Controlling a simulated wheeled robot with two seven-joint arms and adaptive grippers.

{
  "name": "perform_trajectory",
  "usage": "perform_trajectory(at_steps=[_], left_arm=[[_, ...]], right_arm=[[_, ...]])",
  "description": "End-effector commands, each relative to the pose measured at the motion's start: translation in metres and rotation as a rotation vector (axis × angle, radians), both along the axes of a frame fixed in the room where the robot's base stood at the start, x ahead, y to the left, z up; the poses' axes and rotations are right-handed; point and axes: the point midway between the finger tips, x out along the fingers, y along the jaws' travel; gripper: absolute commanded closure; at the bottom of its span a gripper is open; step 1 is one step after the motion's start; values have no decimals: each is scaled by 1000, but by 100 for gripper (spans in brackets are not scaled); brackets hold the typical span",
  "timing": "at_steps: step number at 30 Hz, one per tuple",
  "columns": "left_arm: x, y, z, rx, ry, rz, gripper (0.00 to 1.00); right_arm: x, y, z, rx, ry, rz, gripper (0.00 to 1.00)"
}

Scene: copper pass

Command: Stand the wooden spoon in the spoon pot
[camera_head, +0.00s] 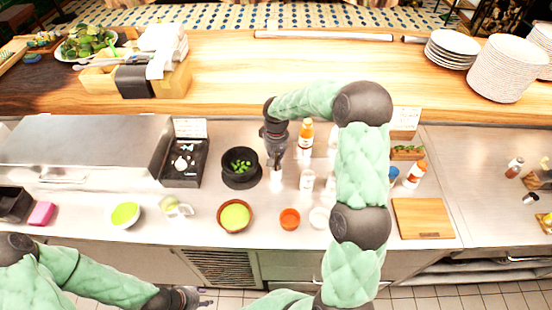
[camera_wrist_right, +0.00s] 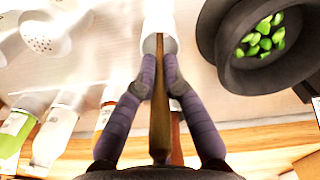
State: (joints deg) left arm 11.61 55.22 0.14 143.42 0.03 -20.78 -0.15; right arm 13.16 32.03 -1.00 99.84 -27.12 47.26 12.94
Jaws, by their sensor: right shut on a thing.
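My right gripper (camera_head: 277,158) is shut on the brown wooden spoon (camera_wrist_right: 160,115), whose handle runs between the fingers in the right wrist view. The spoon's far end overlaps the mouth of a white pot (camera_wrist_right: 158,18), which I take to be the spoon pot. I cannot tell how deep the end is inside. In the head view the white pot (camera_head: 276,182) stands on the steel counter just below the right gripper, and the spoon is mostly hidden there. My left gripper (camera_head: 188,298) is low at the front, away from the counter items, its fingers unclear.
A dark mortar with green leaves (camera_head: 241,167) stands close left of the pot. Bottles (camera_head: 306,135) and small jars (camera_head: 307,180) stand close to its right. A cutting board (camera_head: 422,218) lies right.

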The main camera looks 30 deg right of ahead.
Motion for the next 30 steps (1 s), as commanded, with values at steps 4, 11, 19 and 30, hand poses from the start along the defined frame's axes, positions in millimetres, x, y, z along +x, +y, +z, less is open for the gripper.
perform_trajectory(at_steps=[4, 11, 19, 30], left_arm=[[0, 0, -1, 0, 0, 0, 60], [0, 0, -2, 0, 0, 0, 60], [0, 0, -2, 0, 0, 0, 60], [0, 0, 5, 0, 0, 0, 60]], right_arm=[[0, 0, -1, 0, 0, 0, 100], [0, 0, -2, 0, 0, 0, 65], [0, 0, -2, 0, 0, 0, 65], [1, 0, 46, -1, -5, 1, 65]])
